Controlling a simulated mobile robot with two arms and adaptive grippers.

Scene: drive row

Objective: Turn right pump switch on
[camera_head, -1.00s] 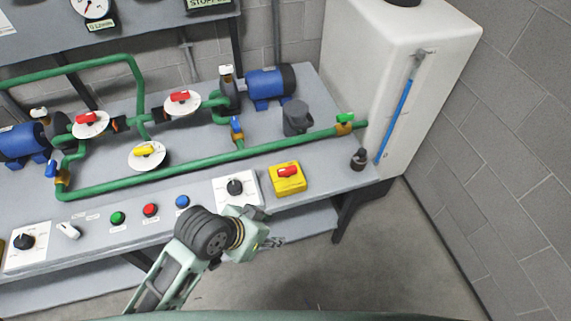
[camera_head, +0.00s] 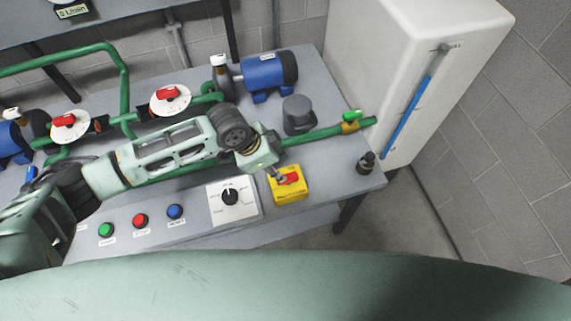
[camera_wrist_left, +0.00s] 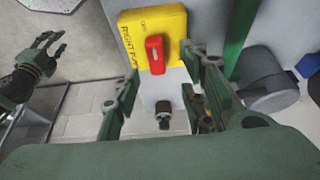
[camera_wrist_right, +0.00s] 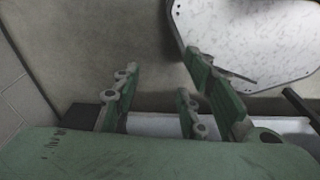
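The right pump switch is a yellow box (camera_head: 286,195) with a red handle (camera_head: 291,178), at the front right of the bench in the head view. The left wrist view shows the yellow box (camera_wrist_left: 168,22), lettered RIGHT PUMP, and its red handle (camera_wrist_left: 154,54). My left gripper (camera_head: 277,174) is at the box's upper left edge in the head view. In its wrist view my left gripper (camera_wrist_left: 160,75) is open, with the handle between the finger lines; contact cannot be told. My right gripper (camera_wrist_right: 155,80) is open and empty, away from the bench.
Green pipes (camera_head: 325,134) run behind the switch, with a grey cylinder (camera_head: 297,115) and a blue motor (camera_head: 268,72). A selector dial (camera_head: 230,196) and several buttons lie left of it. A dark bottle-like object (camera_head: 366,163) and a white tank (camera_head: 410,50) stand right.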

